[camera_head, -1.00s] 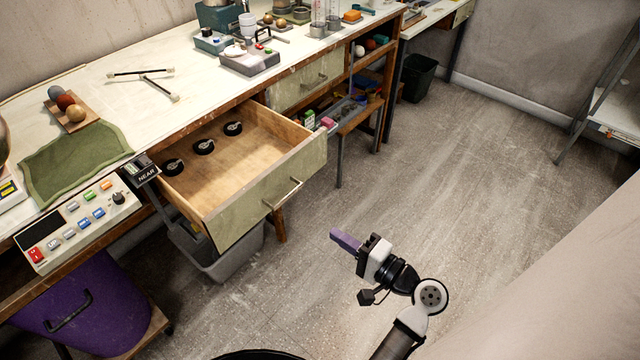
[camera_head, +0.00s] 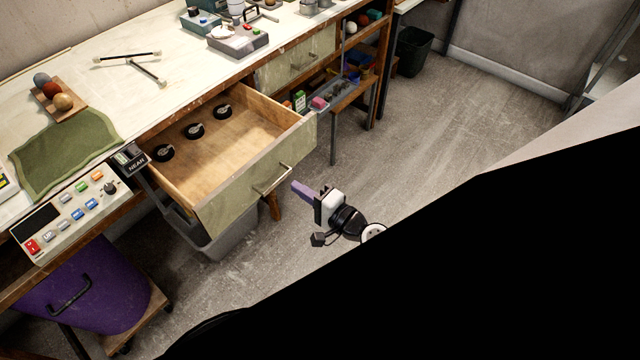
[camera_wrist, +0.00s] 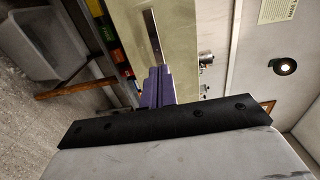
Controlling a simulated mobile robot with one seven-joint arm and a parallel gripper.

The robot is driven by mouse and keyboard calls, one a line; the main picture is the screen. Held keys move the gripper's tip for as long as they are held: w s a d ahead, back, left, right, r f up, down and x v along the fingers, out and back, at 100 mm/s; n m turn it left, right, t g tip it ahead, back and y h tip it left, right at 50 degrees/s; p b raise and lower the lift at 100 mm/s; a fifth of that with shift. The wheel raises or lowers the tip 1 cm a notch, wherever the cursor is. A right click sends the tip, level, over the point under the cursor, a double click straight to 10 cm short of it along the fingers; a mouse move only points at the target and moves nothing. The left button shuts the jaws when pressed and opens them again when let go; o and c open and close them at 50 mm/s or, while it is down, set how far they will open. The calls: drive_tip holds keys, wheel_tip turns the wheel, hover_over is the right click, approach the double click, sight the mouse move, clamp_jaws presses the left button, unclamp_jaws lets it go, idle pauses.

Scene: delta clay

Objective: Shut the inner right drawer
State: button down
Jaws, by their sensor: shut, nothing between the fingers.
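One drawer stands pulled out from the bench, with a pale green front (camera_head: 232,205) and a metal bar handle (camera_head: 271,180). Its wooden inside holds several black round pieces (camera_head: 195,131). A second pale green drawer (camera_head: 300,66), further right along the bench, is shut. My gripper (camera_head: 295,186) is shut and empty, its purple fingers just right of the open drawer's handle. In the wrist view, the shut fingers (camera_wrist: 158,72) point at the drawer front (camera_wrist: 180,40), near the end of the handle (camera_wrist: 152,35). I cannot tell whether they touch it.
A grey bin (camera_head: 228,238) stands under the open drawer, and a purple tub (camera_head: 85,290) stands at the left. A control panel (camera_head: 75,212) and a NEAR sign (camera_head: 131,160) sit by the drawer's left side. Open floor (camera_head: 440,120) lies to the right. A black area hides the lower right.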

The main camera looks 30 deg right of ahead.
drive_tip(key=shift+p+x, duration=0.3)
drive_tip(key=shift+x, duration=1.1)
drive_tip(key=b+x, duration=0.4)
drive_tip(key=x, duration=0.9)
drive_tip(key=b+x, duration=0.3)
drive_tip(key=x, duration=1.1)
drive_tip(key=shift+f+b, duration=0.2)
drive_tip(key=shift+b, duration=0.2)
drive_tip(key=shift+w+r, duration=0.2)
drive_tip(key=shift+r, duration=0.2)
